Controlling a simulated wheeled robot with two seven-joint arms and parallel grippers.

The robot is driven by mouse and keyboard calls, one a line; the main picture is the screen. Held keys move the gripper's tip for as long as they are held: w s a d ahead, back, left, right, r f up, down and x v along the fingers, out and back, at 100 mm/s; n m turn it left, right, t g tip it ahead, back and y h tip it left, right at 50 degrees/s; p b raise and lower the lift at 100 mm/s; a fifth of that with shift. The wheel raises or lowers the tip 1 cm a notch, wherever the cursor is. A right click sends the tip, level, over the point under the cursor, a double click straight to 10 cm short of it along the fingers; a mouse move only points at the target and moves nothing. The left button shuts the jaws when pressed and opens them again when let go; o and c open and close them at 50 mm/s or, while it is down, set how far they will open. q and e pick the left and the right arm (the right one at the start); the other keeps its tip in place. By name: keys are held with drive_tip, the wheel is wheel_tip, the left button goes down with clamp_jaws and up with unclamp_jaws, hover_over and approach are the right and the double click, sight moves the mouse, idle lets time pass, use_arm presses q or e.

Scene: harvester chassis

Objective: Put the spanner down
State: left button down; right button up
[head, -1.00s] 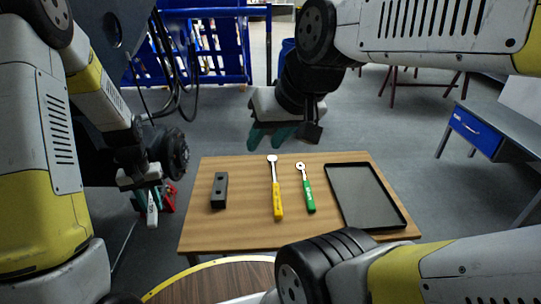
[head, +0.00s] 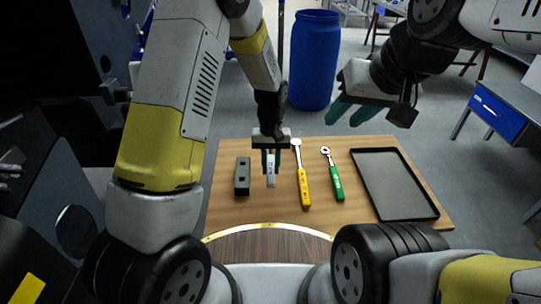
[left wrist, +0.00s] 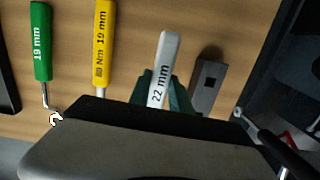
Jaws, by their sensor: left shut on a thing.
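My left gripper (head: 270,170) is shut on a white-handled spanner (head: 270,181) marked 22 mm. It shows over the wooden table (head: 235,212), between a dark block and a yellow-handled tool. In the left wrist view the spanner's white handle (left wrist: 164,65) sticks out between the green fingers (left wrist: 178,97); its other end is hidden behind the gripper body. I cannot tell whether the spanner touches the table. My right gripper (head: 354,112) is open and empty, up beyond the table's far right side.
On the table are the dark block (head: 242,177), the yellow-handled tool (head: 305,190) marked 19 mm, a green-handled 19 mm spanner (head: 337,185) and an empty black tray (head: 395,185). A narrow bare strip lies between block and yellow tool. A blue barrel (head: 314,60) stands behind.

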use_arm(q)
drive_tip(key=shift+f, duration=1.9)
drive_tip(key=c, duration=1.2)
unclamp_jaws()
